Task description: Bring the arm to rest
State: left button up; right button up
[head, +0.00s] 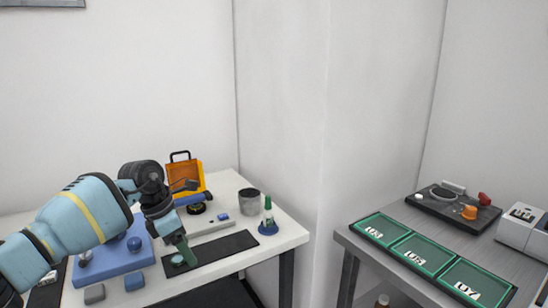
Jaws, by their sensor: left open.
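My left arm comes in from the left over the white table (284,232). My left gripper (184,254) is at the end of that arm, pointing down above a dark mat (226,247). It is open, and a small green round thing (178,260) sits at its fingers; I cannot tell whether they touch it. My right gripper is out of view.
A grey table (400,217) at right holds green labelled trays (421,252). A wall corner stands between the tables.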

pick_arm(q)
jog(key=s+d+f+n+t+h+p, duration=0.1)
jog(key=s+d+f+n+h, duration=0.35)
jog(key=d, duration=0.35)
jog(key=s+d+f+n+t+h+p, duration=0.1)
jog(key=s+d+f+n+h, duration=0.2)
jog(key=s+d+n+h, duration=0.25)
jog(key=s+d+f+n+t+h+p, duration=0.1)
jog(key=s+d+f+n+h, duration=0.15)
jog(key=s+d+h, duration=0.5)
jog(key=s+a+f+n+t+y+p, duration=0.1)
jog(key=s+a+f+n+y, duration=0.5)
jog(key=s+n, duration=0.4)
jog(key=s+a+f+n+t+y+p, duration=0.1)
jog(key=s+a+f+n+t+y, duration=0.1)
jog(key=s+a+f+n+y, duration=0.4)
jog(key=s+a+f+n+t+y+p, duration=0.1)
jog(key=s+a+f+n+y, duration=0.6)
jog(key=s+n, duration=0.7)
jog(key=a+n, duration=0.1)
jog(key=n, duration=0.2)
jog(key=shift+a+t, duration=0.2)
jog(key=shift+t, duration=0.2)
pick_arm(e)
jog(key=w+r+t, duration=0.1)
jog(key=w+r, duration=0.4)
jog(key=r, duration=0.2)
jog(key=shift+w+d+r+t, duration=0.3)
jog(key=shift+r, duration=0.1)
